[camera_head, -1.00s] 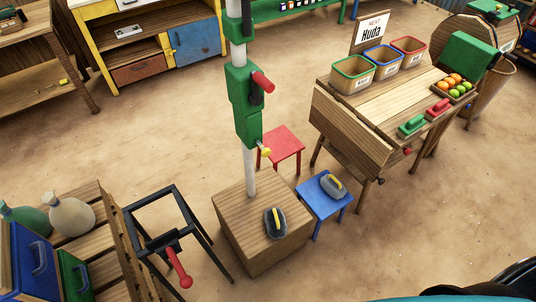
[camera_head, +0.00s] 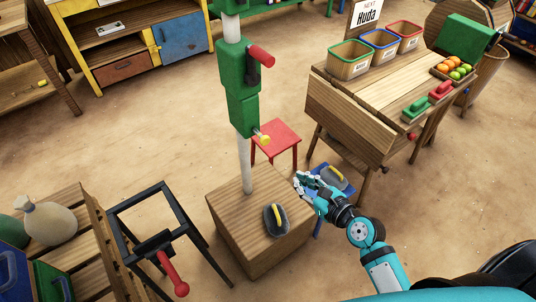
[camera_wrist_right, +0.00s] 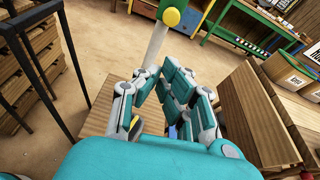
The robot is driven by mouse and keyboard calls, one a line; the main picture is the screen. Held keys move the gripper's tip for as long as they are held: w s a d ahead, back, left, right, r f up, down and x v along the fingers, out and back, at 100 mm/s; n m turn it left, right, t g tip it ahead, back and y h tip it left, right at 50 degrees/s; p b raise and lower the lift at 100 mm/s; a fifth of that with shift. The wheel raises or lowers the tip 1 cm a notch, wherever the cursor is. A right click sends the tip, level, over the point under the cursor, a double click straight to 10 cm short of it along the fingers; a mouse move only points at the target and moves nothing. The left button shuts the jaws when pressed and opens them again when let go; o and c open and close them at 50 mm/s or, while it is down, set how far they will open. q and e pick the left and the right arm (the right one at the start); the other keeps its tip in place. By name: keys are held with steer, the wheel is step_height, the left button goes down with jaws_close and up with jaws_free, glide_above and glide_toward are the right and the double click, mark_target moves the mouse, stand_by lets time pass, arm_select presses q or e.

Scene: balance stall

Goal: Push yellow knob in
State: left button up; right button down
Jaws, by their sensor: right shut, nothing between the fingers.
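The yellow knob (camera_head: 263,139) sticks out to the right from the foot of the green housing (camera_head: 238,90) on the white post (camera_head: 244,165). In the right wrist view the knob (camera_wrist_right: 171,17) shows near the top, beyond my fingers. My right gripper (camera_head: 302,182) is shut and empty, to the right of the knob and lower in the picture, over the blue stool. It is apart from the knob. Its fingers (camera_wrist_right: 160,95) also show in the right wrist view. My left gripper is not in view.
The post stands on a wooden box (camera_head: 240,230) bearing a grey weight with a yellow handle (camera_head: 276,220). A red handle (camera_head: 261,55) juts from the housing's upper part. A red stool (camera_head: 277,136) stands behind. A wooden stall (camera_head: 350,120) is at right, a black frame (camera_head: 150,205) at left.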

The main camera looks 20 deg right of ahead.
steer(key=r, duration=0.2)
glide_toward(263, 144)
steer(key=w+f, duration=0.4)
steer(key=w, duration=0.1)
steer(key=shift+w+a+r+m, duration=0.2)
steer(key=shift+w+a+m, duration=0.2)
steer(key=shift+w+a, duration=0.3)
steer(key=shift+w+a+p, duration=0.2)
steer(key=shift+w+a, duration=0.15)
steer(key=shift+w, duration=0.5)
steer(key=shift+w+a+p, duration=0.15)
steer(key=shift+w+a, duration=0.15)
steer(key=shift+w, duration=0.55)
steer(key=shift+s+a, duration=0.1)
steer(key=shift+s, duration=0.05)
